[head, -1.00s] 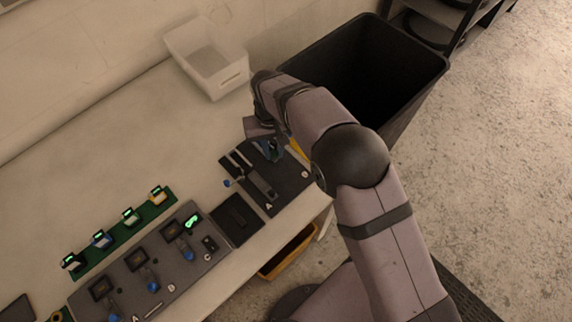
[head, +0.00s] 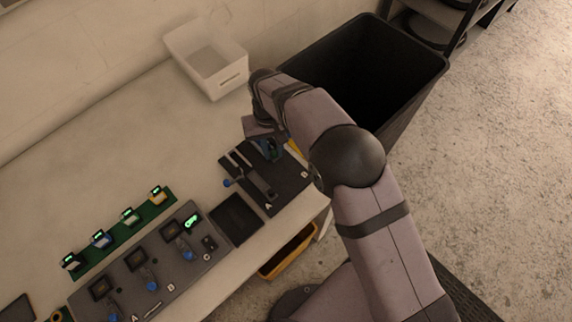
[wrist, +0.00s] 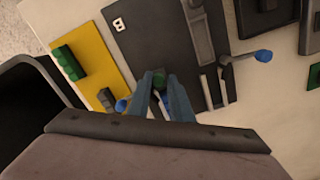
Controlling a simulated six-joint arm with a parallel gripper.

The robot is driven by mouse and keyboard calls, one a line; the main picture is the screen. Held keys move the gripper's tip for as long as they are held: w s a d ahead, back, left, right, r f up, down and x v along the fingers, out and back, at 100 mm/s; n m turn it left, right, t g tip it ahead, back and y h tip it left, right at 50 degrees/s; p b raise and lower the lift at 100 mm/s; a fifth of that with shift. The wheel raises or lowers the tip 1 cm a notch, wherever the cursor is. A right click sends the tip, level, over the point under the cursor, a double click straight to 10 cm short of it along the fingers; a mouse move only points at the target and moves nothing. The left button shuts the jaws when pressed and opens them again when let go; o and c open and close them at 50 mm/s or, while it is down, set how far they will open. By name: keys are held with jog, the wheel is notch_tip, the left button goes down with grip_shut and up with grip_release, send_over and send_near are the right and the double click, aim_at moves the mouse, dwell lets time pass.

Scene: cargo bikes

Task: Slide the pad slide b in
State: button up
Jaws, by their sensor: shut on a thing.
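A dark board (head: 293,190) with sections marked A and B lies at the table's right end. It also shows in the wrist view (wrist: 150,40). My gripper (head: 268,150) is low over the B side, and its blue-grey fingers (wrist: 166,90) are shut on a small dark green piece (wrist: 158,77), seemingly the pad of slide b. A blue knob (wrist: 122,105) shows just left of the fingers. The fingers hide most of the slide, so I cannot tell how far in it sits. On the A side, a lever with a blue knob (wrist: 263,55) stands beside pale rails (wrist: 207,90).
A yellow plate (wrist: 88,60) with a green block (wrist: 69,63) lies beside the board. A black bin (head: 400,70) stands at the right and a white tub (head: 210,75) at the back. A grey panel (head: 165,285) with blue-knobbed levers lies left. The table behind is clear.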

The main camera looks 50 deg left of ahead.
jog(key=shift+s+a+f, duration=0.1)
jog(key=shift+a+f, duration=0.05)
jog(key=shift+a, duration=0.35)
jog(key=shift+s+a+f, duration=0.1)
jog(key=shift+a+f, duration=0.05)
jog(key=shift+a, duration=0.3)
jog(key=o, duration=0.6)
jog(key=shift+o, duration=0.2)
jog(key=shift+w+a+r+p, duration=0.1)
jog(key=shift+r+p, duration=0.45)
jog(key=shift+r, duration=0.25)
jog(key=shift+w+a+r+p, duration=0.1)
jog(key=shift+a+r+p, duration=0.2)
jog(key=shift+r+p, duration=0.3)
jog(key=shift+w+a+r+p, duration=0.1)
jog(key=shift+a+r+p, duration=0.25)
jog(key=shift+r, duration=0.4)
jog(key=shift+s+d, duration=0.2)
jog(key=shift+d, duration=0.05)
jog(key=shift+w+d, duration=0.15)
jog(key=shift+w, duration=0.1)
jog(key=d+r+p, duration=0.2)
jog(key=d, duration=0.4)
jog(key=shift+r+p, duration=0.35)
jog(key=shift+r, duration=0.05)
